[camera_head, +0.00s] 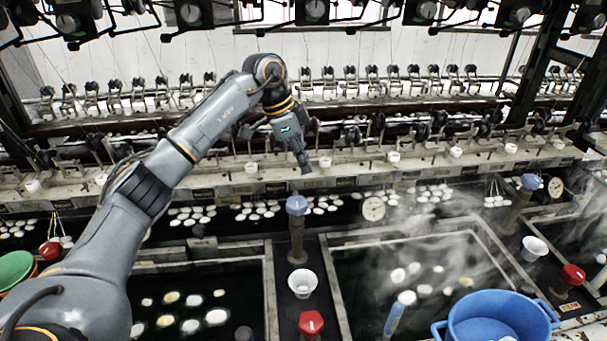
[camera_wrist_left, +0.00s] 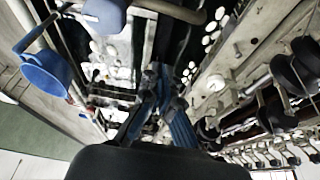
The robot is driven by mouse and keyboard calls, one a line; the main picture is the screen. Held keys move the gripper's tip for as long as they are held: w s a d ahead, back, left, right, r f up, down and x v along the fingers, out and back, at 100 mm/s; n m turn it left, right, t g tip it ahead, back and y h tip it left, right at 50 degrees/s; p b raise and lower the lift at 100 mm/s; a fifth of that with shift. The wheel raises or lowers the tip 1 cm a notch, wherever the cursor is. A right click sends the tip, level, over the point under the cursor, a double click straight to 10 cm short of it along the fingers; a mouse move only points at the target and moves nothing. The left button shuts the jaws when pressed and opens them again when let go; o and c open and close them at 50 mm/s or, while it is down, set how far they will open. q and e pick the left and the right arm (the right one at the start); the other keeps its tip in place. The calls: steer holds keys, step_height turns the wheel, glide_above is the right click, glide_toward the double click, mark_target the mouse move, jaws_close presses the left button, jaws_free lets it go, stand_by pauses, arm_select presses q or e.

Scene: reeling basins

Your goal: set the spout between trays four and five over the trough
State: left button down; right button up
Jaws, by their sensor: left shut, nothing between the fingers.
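My left gripper (camera_head: 306,168) is shut and empty, pointing down above the back edge of the long dark trough (camera_head: 345,213). It is behind and above a blue-capped post (camera_head: 297,228) between the two front basins, apart from it in the picture. A second blue-capped post (camera_head: 516,205) stands at the right. I cannot tell which part is the spout or which trays are four and five. In the left wrist view the closed fingers (camera_wrist_left: 160,78) show in the middle, with nothing between them. My right gripper is not in view.
White cocoons (camera_head: 258,210) float in clusters. Steam rises over the right basin (camera_head: 345,300). A blue tub (camera_head: 490,318), white cup (camera_head: 302,283), red knob (camera_head: 311,323) and round gauge (camera_head: 373,208) are nearby. A rail of small reels (camera_head: 380,128) runs behind; black fittings (camera_head: 315,12) hang above.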

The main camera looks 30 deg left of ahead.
arm_select(q)
step_height(320, 180, down, 10)
steer(key=p, duration=0.3)
steer(key=shift+a+r, duration=0.15)
steer(key=shift+a, duration=0.05)
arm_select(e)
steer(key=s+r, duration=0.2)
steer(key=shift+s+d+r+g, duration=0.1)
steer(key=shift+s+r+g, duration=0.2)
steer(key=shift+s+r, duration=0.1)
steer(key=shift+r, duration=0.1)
